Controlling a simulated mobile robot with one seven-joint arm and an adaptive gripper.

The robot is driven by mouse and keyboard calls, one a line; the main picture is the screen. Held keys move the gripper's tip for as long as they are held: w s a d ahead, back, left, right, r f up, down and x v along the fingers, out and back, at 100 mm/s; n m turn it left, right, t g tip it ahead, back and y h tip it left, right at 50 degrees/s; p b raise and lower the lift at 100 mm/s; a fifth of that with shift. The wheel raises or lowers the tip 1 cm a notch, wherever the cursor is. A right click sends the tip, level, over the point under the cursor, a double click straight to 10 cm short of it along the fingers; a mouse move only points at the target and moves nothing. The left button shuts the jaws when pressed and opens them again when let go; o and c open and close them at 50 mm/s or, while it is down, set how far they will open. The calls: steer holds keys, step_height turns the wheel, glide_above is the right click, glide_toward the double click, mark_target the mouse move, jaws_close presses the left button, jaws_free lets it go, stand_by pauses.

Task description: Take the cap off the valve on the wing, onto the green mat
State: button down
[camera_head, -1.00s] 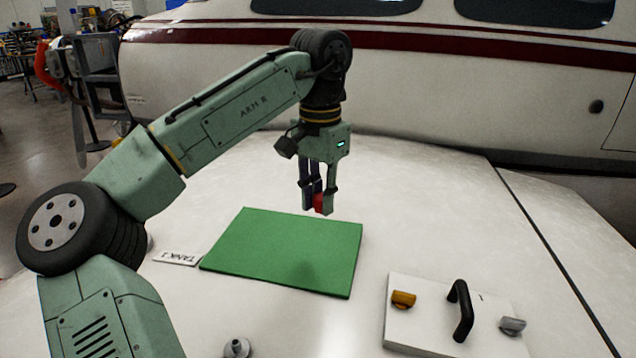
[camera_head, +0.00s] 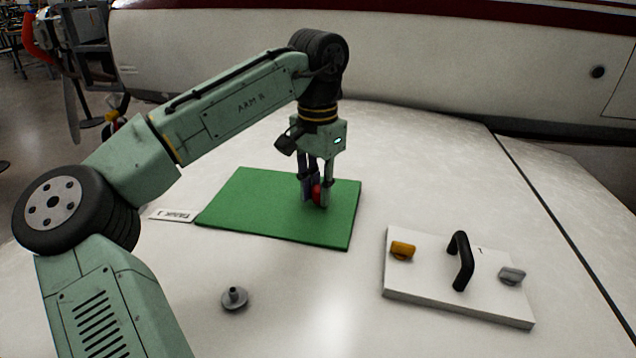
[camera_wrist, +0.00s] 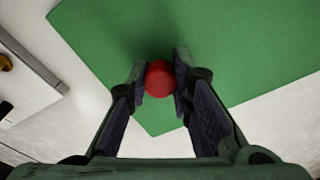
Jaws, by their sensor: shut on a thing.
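A red cap (camera_head: 316,194) is held between the fingers of my gripper (camera_head: 316,200), over the right part of the green mat (camera_head: 255,205). In the wrist view the round red cap (camera_wrist: 159,78) sits between both fingertips (camera_wrist: 160,85), with the mat (camera_wrist: 235,40) behind it. I cannot tell whether the cap touches the mat. A small grey valve (camera_head: 235,297) stands on the white wing (camera_head: 300,310), in front of the mat, with no cap on it.
A white board (camera_head: 440,300) with a black handle (camera_head: 461,262), an orange knob (camera_head: 402,251) and a grey knob (camera_head: 511,276) lies right of the mat. A label plate (camera_head: 172,215) lies at the mat's left corner. The mat's left half is clear.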

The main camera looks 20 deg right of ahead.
mark_target(318, 188)
steer(key=shift+w+f, duration=0.1)
steer(key=shift+f, duration=0.35)
stand_by(0.3)
steer(key=c, duration=1.3)
jaws_free()
steer(key=shift+c, duration=0.2)
steer(key=shift+o, duration=0.7)
step_height(318, 188, up, 5)
steer(key=p, duration=0.4)
steer(key=shift+r, duration=1.05)
